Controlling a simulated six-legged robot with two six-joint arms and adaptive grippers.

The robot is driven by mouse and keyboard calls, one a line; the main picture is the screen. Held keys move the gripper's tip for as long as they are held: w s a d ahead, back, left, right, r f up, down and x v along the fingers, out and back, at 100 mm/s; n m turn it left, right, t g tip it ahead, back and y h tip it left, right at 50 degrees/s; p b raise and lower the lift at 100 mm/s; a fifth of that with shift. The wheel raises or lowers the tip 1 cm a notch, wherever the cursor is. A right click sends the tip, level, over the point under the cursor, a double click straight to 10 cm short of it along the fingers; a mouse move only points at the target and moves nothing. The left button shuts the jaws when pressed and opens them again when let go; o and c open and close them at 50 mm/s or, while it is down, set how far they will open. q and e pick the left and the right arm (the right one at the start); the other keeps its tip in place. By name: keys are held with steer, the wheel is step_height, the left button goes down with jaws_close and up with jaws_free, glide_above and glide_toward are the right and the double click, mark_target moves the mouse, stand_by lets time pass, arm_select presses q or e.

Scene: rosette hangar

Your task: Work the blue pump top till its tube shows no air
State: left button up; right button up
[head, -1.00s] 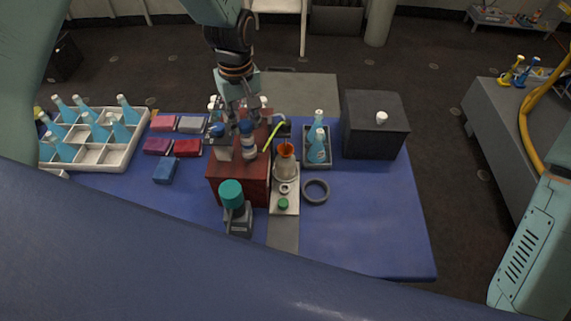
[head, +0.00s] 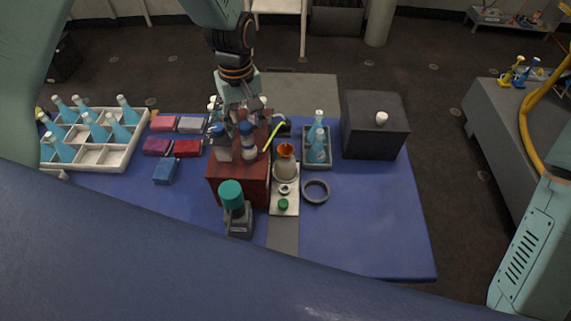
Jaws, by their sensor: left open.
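My left gripper (head: 240,112) comes down from the top over the red-brown box (head: 256,178). Its fingers are apart, just above and behind the bottles on that box. A bottle with a blue top (head: 249,142) and a white bottle with a blue cap (head: 220,143) stand side by side on the box. A yellow-green tube (head: 274,135) rises at the right of the bottles. Whether there is air in it is too small to tell. I cannot tell whether the fingers touch the blue top. My right gripper is not in view.
A white crate (head: 93,154) with several blue bottles stands at the left. Coloured packs (head: 165,171) lie beside it. A teal-capped device (head: 235,209) stands in front of the box. A grey ring (head: 316,191), a bottle tray (head: 317,164) and a black box (head: 374,126) are right. The front right tabletop is clear.

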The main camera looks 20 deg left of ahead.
arm_select(q)
steer(key=shift+r+p, duration=3.4)
steer(key=shift+r, duration=0.2)
steer(key=shift+f, duration=0.1)
steer(key=shift+c, duration=0.2)
